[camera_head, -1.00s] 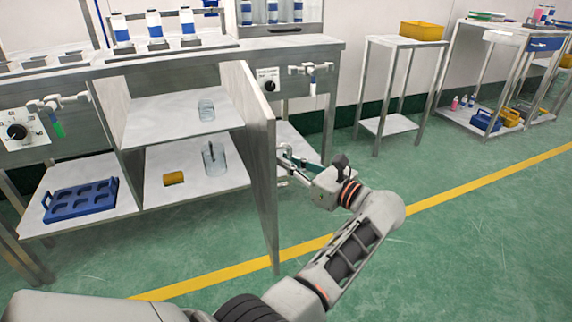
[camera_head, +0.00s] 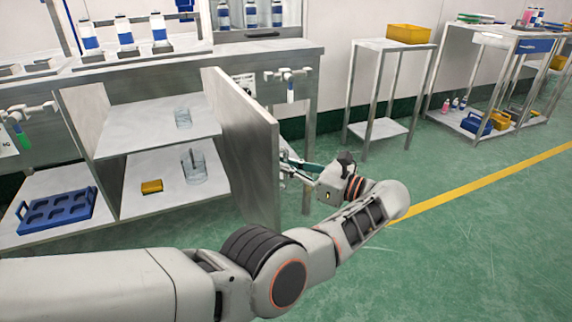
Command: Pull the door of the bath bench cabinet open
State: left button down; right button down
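The bath bench cabinet (camera_head: 72,168) stands at the left with its door (camera_head: 246,150) swung wide open. The door projects toward me, and its inner face shows. My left gripper (camera_head: 291,168) is at the door's outer side, close to its free edge and around mid-height. The fingertips are partly hidden by the door edge, and no handle can be made out clearly, so I cannot tell whether the fingers are closed on one. My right gripper is not in view.
Inside the cabinet are glass beakers (camera_head: 193,168), a small yellow block (camera_head: 151,187) and a blue rack (camera_head: 57,208). Bottles (camera_head: 124,34) stand on the bench top. A side table (camera_head: 378,129) with a yellow bin (camera_head: 409,34) stands behind. Green floor at the right is clear.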

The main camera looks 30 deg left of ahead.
pick_arm(q)
jog(key=shift+f, duration=0.2)
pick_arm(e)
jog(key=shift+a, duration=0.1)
pick_arm(q)
jog(key=c, duration=2.2)
grip_release()
jog(key=shift+d, duration=0.1)
jog(key=shift+o, duration=0.2)
jog(key=shift+r, duration=0.1)
jog(key=shift+r, duration=0.2)
